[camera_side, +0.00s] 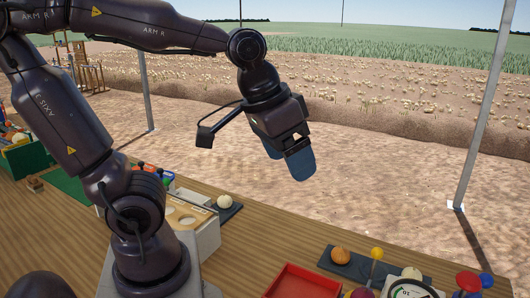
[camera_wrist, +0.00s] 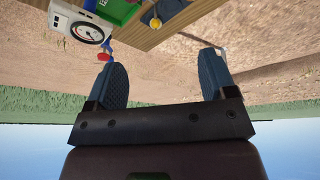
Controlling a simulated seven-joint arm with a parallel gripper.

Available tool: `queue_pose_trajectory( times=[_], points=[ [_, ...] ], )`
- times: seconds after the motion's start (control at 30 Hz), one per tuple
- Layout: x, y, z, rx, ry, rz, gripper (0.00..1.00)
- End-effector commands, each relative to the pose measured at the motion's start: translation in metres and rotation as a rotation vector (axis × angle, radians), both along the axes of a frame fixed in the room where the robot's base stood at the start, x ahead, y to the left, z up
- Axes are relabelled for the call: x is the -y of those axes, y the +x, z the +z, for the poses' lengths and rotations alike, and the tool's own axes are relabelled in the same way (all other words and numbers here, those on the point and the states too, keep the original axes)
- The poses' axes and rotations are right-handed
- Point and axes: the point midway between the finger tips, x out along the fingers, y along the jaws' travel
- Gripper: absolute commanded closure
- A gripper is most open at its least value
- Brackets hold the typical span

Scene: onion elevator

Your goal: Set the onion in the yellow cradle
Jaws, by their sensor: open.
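My gripper (camera_side: 287,163) is raised in the air above the far edge of the table, its blue fingers apart and empty. In the wrist view my gripper (camera_wrist: 163,72) is also open, with nothing between the fingers. An orange-brown onion-like bulb (camera_side: 340,255) lies on a dark board at the lower right. A white onion-like bulb (camera_side: 225,201) sits on another dark mat near the middle. Another pale bulb (camera_side: 411,273) sits at the right end of the first board. I cannot tell which one is the task's onion. I cannot make out a yellow cradle.
A red tray (camera_side: 303,280) stands at the front. A yellow ball on a stem (camera_side: 377,253), a dial gauge (camera_side: 408,290) and a red knob (camera_side: 468,281) crowd the right. A cream block with holes (camera_side: 187,219) stands beside my arm's base. A metal post (camera_side: 480,120) rises at right.

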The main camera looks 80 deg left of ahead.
Motion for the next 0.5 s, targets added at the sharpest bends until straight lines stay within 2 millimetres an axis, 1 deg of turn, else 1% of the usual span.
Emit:
queue_pose_trajectory(
  times=[0.03,0.1,0.2,0.3,0.5],
  points=[
    [-0.002,-0.012,0.003,0.036,0.015,-0.033,0.22],
    [-0.005,-0.023,0.004,0.069,0.034,-0.075,0.22],
    [-0.007,-0.032,0.004,0.097,0.052,-0.113,0.22],
    [-0.008,-0.036,0.003,0.108,0.06,-0.129,0.22],
    [-0.008,-0.036,0.003,0.108,0.061,-0.131,0.22]
  ],
)
